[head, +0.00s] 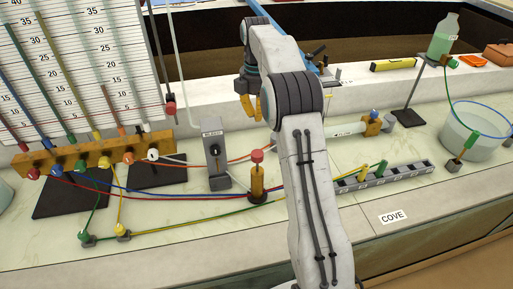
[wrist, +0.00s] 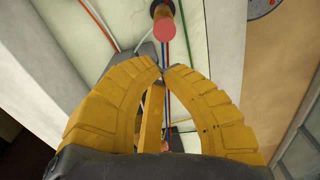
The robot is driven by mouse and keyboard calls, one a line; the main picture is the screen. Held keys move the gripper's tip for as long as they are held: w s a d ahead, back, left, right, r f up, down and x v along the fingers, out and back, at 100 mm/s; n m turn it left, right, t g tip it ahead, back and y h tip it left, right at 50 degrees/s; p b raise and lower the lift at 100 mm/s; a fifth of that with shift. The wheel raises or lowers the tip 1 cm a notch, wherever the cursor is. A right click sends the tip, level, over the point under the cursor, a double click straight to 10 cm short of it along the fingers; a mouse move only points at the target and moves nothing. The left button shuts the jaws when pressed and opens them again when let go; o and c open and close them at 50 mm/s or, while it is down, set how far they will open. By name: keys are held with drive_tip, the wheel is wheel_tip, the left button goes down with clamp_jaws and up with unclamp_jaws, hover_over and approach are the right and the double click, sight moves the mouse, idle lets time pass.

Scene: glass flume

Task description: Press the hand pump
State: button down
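The hand pump appears to be the upright brass cylinder with a red knob (head: 257,156), standing on the pale bench left of my arm. In the wrist view a red round knob (wrist: 164,30) on a brass-coloured body lies just beyond my fingertips. My gripper (head: 251,110) has yellow fingers and hangs above the bench, higher in the picture than the pump. In the wrist view my gripper's fingertips (wrist: 164,68) come together with almost no gap, and nothing is held between them. The fingertips look apart from the knob; the exact height between them is unclear.
A grey box with a black dial (head: 214,150) stands left of the pump. The brass manifold (head: 90,155) and graduated tube board are further left. Coloured hoses cross the bench.

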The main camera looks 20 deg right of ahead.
sight(257, 151)
wheel_tip(257, 151, down, 14)
drive_tip(key=shift+r+p, duration=0.1)
drive_tip(key=shift+p, duration=0.4)
idle(0.5)
wheel_tip(257, 151, down, 5)
drive_tip(key=b, duration=0.4)
drive_tip(key=shift+s, duration=0.1)
wheel_tip(257, 151, up, 11)
drive_tip(key=shift+r, duration=0.55)
idle(2.6)
